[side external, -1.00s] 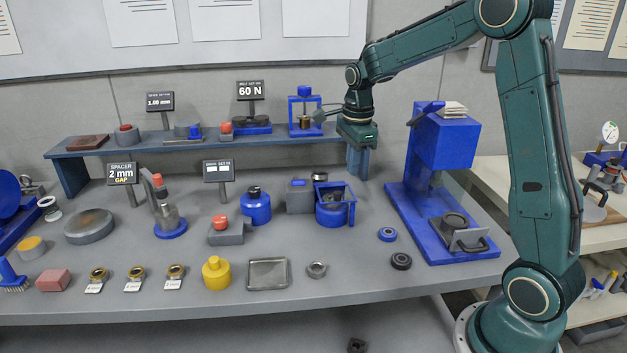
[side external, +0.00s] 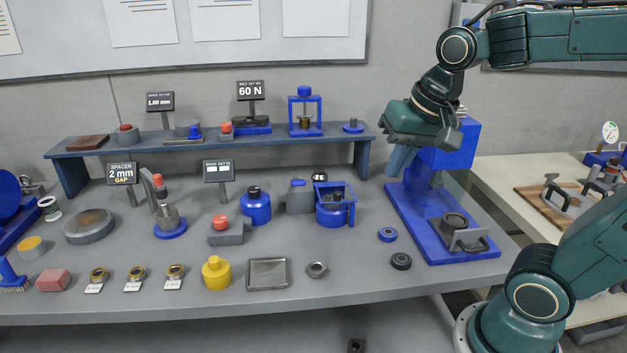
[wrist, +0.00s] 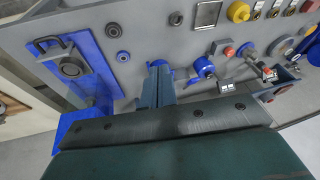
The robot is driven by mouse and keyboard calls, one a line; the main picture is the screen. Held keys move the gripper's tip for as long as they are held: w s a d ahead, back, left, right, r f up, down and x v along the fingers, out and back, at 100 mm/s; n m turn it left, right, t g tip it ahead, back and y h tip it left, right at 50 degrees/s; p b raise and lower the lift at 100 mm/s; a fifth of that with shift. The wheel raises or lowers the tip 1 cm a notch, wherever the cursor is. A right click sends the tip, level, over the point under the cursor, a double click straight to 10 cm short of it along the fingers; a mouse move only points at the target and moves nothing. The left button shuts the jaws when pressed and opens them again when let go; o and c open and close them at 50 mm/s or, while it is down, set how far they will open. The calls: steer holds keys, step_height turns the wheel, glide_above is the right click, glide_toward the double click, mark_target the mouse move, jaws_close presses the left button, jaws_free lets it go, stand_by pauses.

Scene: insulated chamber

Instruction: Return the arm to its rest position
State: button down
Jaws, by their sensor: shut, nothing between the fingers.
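My arm is raised above the right part of the grey bench (side external: 330,290). My gripper (side external: 398,165) is in the air in front of the blue press (side external: 452,145) in the side view, hiding part of its upper left. Its fingers point down, are shut together and hold nothing. In the wrist view my gripper (wrist: 157,72) shows its two fingers side by side, with the bench top and its items below, and the press (wrist: 75,75) at the left.
A blue raised shelf (side external: 215,142) runs along the back, carrying small fixtures and a 60 N sign (side external: 251,91). A blue clamp pot (side external: 333,208), a yellow weight (side external: 216,273) and a metal tray (side external: 268,273) stand on the bench. The air above the bench's middle is free.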

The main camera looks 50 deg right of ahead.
steer(key=s+a+f+n+t, duration=0.1)
steer(key=s+a+n, duration=0.1)
steer(key=s+n, duration=0.5)
steer(key=shift+s+a+f+t, duration=0.15)
steer(key=shift+s+a+t, duration=0.1)
steer(key=shift+a+t, duration=0.1)
